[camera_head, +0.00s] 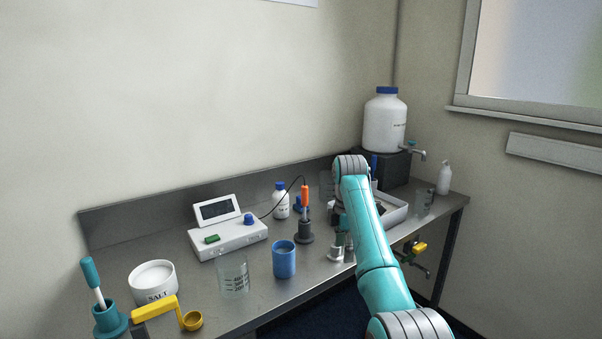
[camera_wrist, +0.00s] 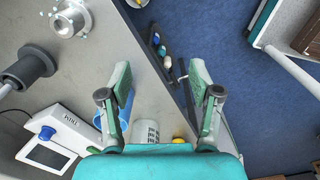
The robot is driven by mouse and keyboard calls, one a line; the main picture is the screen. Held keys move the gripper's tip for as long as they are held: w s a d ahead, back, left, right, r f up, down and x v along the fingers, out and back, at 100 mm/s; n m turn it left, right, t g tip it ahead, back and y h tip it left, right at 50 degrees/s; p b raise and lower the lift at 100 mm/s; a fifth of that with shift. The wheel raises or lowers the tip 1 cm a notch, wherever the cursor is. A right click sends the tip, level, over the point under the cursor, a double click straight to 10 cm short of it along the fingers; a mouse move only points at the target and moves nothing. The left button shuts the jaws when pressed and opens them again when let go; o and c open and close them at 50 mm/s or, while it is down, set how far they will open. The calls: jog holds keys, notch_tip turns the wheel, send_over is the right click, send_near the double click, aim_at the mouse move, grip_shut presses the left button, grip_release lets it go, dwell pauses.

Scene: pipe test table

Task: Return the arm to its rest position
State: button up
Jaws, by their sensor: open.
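My teal arm (camera_head: 370,235) reaches out over the right part of the steel bench, bent at an elbow near the back. In the wrist view my gripper (camera_wrist: 160,70) is open, its two green-grey fingers well apart with nothing between them. The bench's front edge and the blue floor lie below the fingers. In the head view the gripper is mostly hidden behind the arm. A blue cup (camera_head: 284,259) stands on the bench; in the wrist view the left finger partly covers it.
A meter (camera_head: 228,239), an orange probe in a dark stand (camera_head: 304,232), a glass beaker (camera_head: 233,275), a salt tub (camera_head: 153,281) and a yellow scoop (camera_head: 168,310) stand to the left. A white tray (camera_head: 397,214) and a large white jug (camera_head: 385,125) are at the right.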

jog(key=s+d+f+m+t, duration=0.1)
jog(key=s+f+m+t, duration=0.15)
jog(key=f, duration=1.25)
jog(key=s+d+f+m+t, duration=0.15)
jog(key=s+f, duration=0.25)
jog(key=f, duration=1)
jog(key=s+d+f+m+t, duration=0.1)
jog(key=s+f+m+t, duration=0.15)
jog(key=s+f, duration=0.65)
jog(key=s+d+f+m+t, duration=0.1)
jog(key=s+f+m, duration=0.3)
jog(key=s+f, duration=0.55)
jog(key=s+d+r+m+t, duration=0.15)
jog(key=s+r, duration=0.25)
jog(key=s, duration=1)
jog(key=s+r+m+t, duration=0.2)
jog(key=s+r+m, duration=0.15)
jog(key=s, duration=0.95)
jog(key=s+r+m+t, duration=0.1)
jog(key=s+r+m, duration=0.1)
jog(key=s+r, duration=0.6)
jog(key=s+r+m+t, duration=0.2)
jog(key=s+r, duration=0.6)
jog(key=r, duration=0.7)
jog(key=shift+s+d+r+m+t, duration=0.3)
jog(key=shift+d+r+m, duration=0.05)
jog(key=shift+d+m, duration=0.1)
